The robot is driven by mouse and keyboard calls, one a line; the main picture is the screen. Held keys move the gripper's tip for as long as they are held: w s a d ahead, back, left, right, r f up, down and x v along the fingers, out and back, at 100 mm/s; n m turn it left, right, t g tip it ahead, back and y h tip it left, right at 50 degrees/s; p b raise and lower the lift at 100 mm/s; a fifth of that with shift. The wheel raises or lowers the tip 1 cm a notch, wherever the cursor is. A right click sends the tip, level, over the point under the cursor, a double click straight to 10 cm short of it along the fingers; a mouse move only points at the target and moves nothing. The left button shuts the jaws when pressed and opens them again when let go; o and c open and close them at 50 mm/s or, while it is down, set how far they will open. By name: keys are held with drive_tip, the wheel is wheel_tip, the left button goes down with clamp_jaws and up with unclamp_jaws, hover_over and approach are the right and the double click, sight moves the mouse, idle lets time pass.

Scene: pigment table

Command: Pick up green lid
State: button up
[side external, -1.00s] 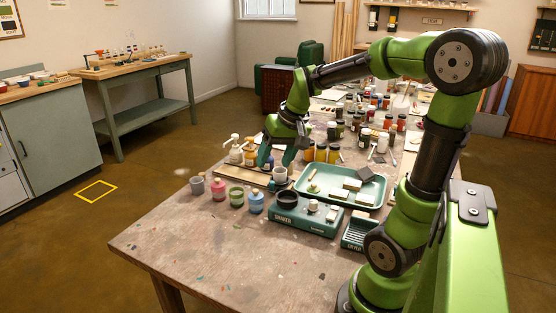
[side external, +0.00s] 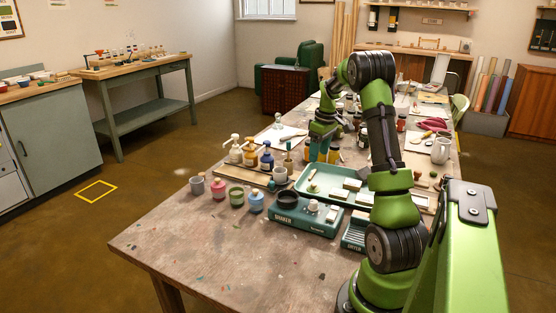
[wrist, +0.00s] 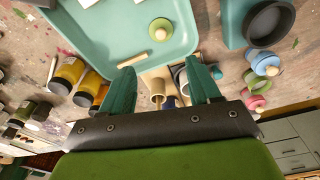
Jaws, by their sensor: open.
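A small round green lid (wrist: 161,28) lies on the teal tray (wrist: 115,42) in the wrist view. In the side view, a small greenish round piece that looks like it lies near the left end of the tray (side external: 322,196). My gripper (wrist: 160,68) is open, with its two teal fingers spread and nothing clearly held between them. In the wrist view the lid is beyond the fingertips, apart from them. In the side view my gripper (side external: 320,150) is above the table behind the tray, near the yellow-labelled jars. Its fingertips are partly lost among the bottles.
Pump bottles (side external: 250,155) stand left of my gripper. Small coloured cups (side external: 236,197) and the shaker (side external: 303,214) stand in front. A pale stick (wrist: 134,61) and pale blocks (side external: 352,184) lie in the tray. Yellow-labelled jars (wrist: 68,74) crowd the tray's edge.

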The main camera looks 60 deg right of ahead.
hover_over(315, 184)
wheel_tip(315, 184, down, 7)
drive_tip(key=shift+r, duration=0.1)
drive_tip(key=shift+a+f, duration=0.1)
drive_tip(key=shift+f, duration=2.65)
drive_tip(key=shift+c, duration=0.4)
clamp_jaws()
